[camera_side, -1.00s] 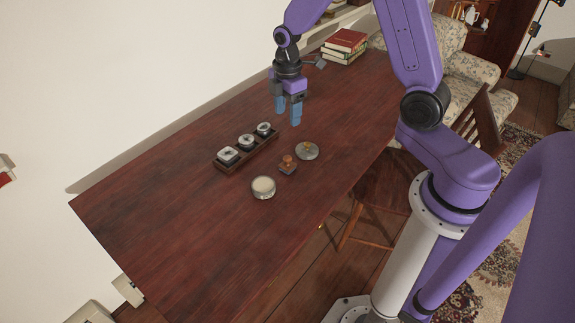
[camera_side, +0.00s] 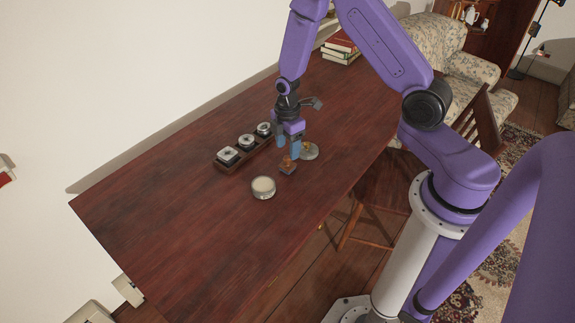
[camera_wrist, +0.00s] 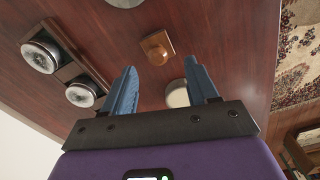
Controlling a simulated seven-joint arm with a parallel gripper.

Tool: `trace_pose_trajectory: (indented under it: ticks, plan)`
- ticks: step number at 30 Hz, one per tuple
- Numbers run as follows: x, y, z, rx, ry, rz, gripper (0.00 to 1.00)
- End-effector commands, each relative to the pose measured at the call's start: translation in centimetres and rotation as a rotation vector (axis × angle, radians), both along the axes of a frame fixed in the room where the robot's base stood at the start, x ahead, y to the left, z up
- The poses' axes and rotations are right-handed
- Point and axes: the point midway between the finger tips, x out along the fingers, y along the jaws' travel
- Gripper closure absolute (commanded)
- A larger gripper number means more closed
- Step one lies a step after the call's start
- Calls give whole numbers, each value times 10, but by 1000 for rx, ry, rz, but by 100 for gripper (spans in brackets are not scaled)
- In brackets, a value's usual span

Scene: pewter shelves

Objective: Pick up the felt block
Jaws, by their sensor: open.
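The felt block (camera_side: 288,169) appears to be the small dark brown square piece with an orange-brown wooden knob, on the table. In the wrist view the block (camera_wrist: 157,48) sits upright just beyond the fingertips, roughly centred between them. My gripper (camera_side: 289,154) is just above and beside the block in the side view, with its blue fingers pointing down. In the wrist view the gripper (camera_wrist: 162,70) is open, with nothing held. The fingers partly overlap the block's knob in the side view, so the exact gap is hard to tell.
A round pale lid (camera_side: 310,153) with a knob lies close behind the block. A round white-topped jar (camera_side: 263,187) stands to its front left. A dark wooden tray (camera_side: 222,166) holds three small jars. Books (camera_side: 340,52) are at the far end. The near-left table is clear.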

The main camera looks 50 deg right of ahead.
Motion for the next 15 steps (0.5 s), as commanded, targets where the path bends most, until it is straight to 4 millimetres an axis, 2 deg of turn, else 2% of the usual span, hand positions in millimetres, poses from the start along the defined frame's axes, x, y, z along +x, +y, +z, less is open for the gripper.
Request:
trace_pose_trajectory:
  ticks: [15]
  plan:
    - [2,-2,-49,-1,1,0,42]
